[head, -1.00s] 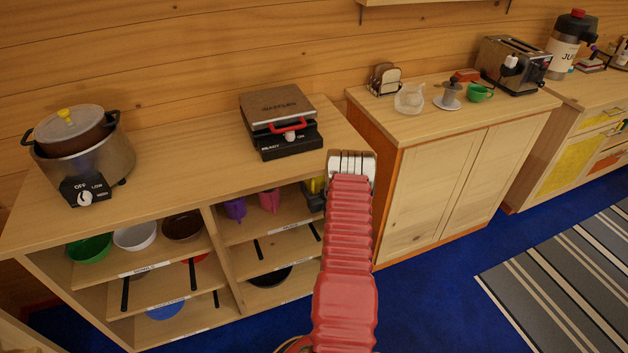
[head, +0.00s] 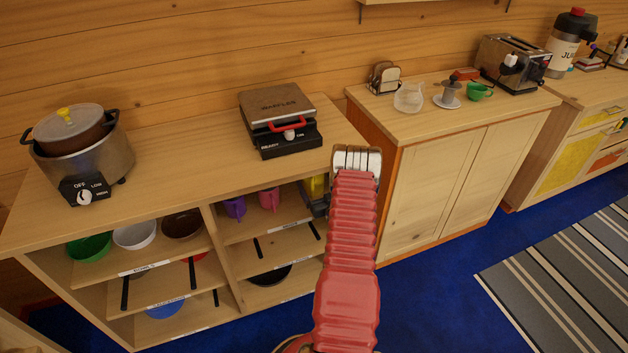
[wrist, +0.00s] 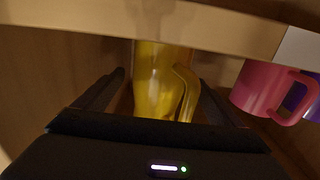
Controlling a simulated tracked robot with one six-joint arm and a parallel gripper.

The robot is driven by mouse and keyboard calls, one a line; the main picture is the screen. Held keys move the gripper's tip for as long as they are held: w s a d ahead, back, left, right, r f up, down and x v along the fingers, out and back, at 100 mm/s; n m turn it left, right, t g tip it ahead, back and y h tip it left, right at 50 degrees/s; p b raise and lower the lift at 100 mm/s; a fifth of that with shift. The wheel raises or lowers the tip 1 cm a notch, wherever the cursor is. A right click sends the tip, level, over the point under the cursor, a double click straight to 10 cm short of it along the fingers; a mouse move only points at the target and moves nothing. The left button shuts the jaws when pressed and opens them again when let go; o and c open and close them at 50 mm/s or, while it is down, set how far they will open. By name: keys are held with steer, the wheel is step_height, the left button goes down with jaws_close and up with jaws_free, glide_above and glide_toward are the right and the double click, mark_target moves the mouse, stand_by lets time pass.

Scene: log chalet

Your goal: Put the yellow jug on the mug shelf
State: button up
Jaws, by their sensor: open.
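The yellow jug (head: 315,186) stands upright at the right end of the upper shelf (head: 280,224) in the right-hand bay, beside the pink mug (head: 269,199) and the purple mug (head: 235,206). My gripper (head: 318,205) is at that end of the shelf, partly hidden by my arm. In the wrist view the jug (wrist: 155,85) is ahead of my gripper (wrist: 157,98), between the two open fingers, with its handle to the right. I cannot tell whether a finger touches it. The counter edge hides the jug's top.
The pink mug (wrist: 268,90) is close right of my gripper in the wrist view. The counter edge (wrist: 150,25) runs just above. Bowls (head: 134,236) fill the left bay. A waffle maker (head: 281,120) sits on the counter. A cabinet (head: 440,190) stands to the right.

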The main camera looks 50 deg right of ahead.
steer(key=v, duration=0.8)
steer(key=shift+s+a, duration=0.2)
steer(key=shift+s, duration=0.1)
stand_by(0.5)
